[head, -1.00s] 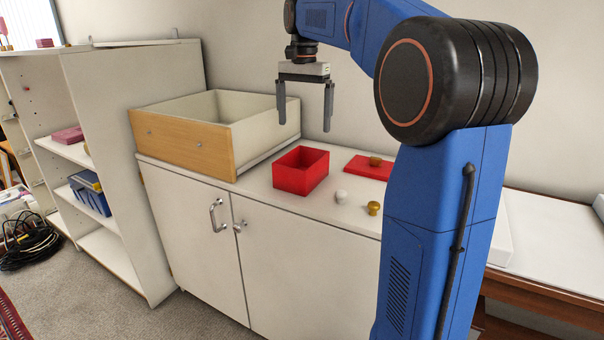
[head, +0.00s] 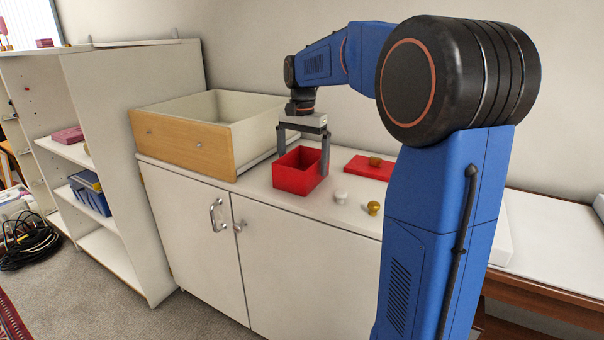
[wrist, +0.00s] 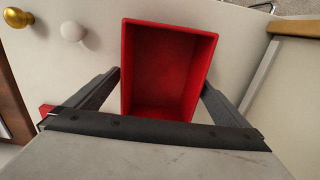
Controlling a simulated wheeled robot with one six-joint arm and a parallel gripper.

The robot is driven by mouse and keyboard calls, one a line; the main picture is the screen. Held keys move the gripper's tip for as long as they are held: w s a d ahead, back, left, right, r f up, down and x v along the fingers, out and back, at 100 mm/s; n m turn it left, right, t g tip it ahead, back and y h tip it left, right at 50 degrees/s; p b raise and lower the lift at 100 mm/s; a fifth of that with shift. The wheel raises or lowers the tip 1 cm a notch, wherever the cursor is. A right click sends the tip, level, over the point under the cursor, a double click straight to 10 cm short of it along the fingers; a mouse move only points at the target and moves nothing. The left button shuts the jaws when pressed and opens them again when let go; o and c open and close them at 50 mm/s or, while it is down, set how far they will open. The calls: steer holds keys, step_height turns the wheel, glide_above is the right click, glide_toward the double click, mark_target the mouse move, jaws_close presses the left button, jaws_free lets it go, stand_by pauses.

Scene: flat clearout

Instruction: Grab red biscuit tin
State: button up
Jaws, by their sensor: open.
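The red biscuit tin (head: 298,179) is an open, empty red box standing upright on the white cabinet top. It also shows in the wrist view (wrist: 166,114), where I look down into it. My gripper (head: 302,165) is open and lowered over the tin, fingers pointing down. In the wrist view its fingers (wrist: 160,92) lie on either side of the tin, with a narrow gap visible on each side. A flat red lid (head: 366,169) with a gold knob lies on the cabinet top to the right of the tin.
A wooden-fronted drawer box (head: 190,140) stands on the cabinet left of the tin. A white knob (head: 340,196) and a gold knob (head: 373,208) stand near the cabinet's front edge (head: 300,214). A white shelf unit (head: 120,170) stands at left.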

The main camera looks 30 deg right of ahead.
steer(key=shift+f, duration=1.6)
steer(key=c, duration=1.4)
steer(key=shift+o, duration=0.2)
steer(key=shift+w+r, duration=0.1)
